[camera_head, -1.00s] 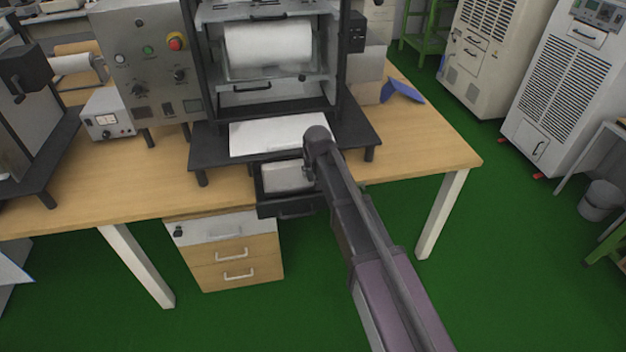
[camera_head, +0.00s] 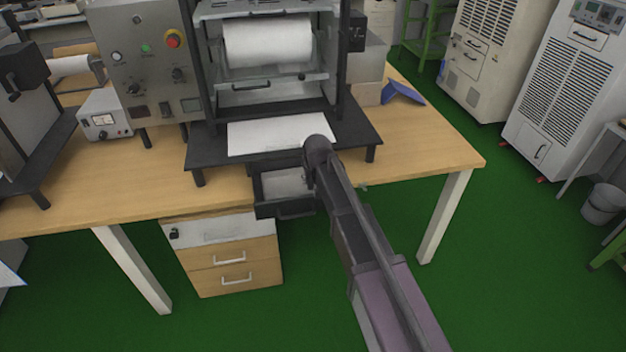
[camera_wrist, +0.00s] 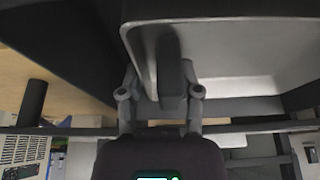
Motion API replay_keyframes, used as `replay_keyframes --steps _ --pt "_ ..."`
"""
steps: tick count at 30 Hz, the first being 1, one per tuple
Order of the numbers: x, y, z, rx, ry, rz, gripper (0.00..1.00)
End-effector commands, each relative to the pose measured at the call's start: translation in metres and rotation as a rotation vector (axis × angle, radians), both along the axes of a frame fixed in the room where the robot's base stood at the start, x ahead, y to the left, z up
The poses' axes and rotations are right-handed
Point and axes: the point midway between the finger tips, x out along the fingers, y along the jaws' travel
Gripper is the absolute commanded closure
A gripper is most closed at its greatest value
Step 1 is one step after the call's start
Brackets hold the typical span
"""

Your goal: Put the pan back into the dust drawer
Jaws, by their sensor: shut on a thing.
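The pan (camera_head: 284,184) is a shallow pale-grey metal tray. It sits at the pulled-out dark dust drawer (camera_head: 270,211), below the machine's black base. I cannot tell whether it rests fully on the drawer floor. In the wrist view the pan (camera_wrist: 235,55) fills the upper right, with its rim and inner wall close to me. My gripper (camera_wrist: 168,88) is shut on the pan's near wall, with one dark finger against the inside. In the head view my arm covers the gripper and the drawer's right side.
The machine (camera_head: 270,75) stands on a black base (camera_head: 225,165) with legs, above the drawer. A white sheet (camera_head: 280,133) lies on that base. A small cabinet (camera_head: 225,255) stands below, left of the drawer.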

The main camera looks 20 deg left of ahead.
Motion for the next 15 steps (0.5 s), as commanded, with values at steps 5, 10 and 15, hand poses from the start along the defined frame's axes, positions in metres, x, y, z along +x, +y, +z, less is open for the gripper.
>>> replay_keyframes --steps 5,10,15 --pt "0.0000 0.0000 -0.0004 0.000 0.000 0.000 0.41" --pt "0.0001 0.0001 -0.0005 0.000 0.000 0.000 0.41" --pt "0.0000 -0.0001 0.0003 0.000 0.000 0.000 0.41"
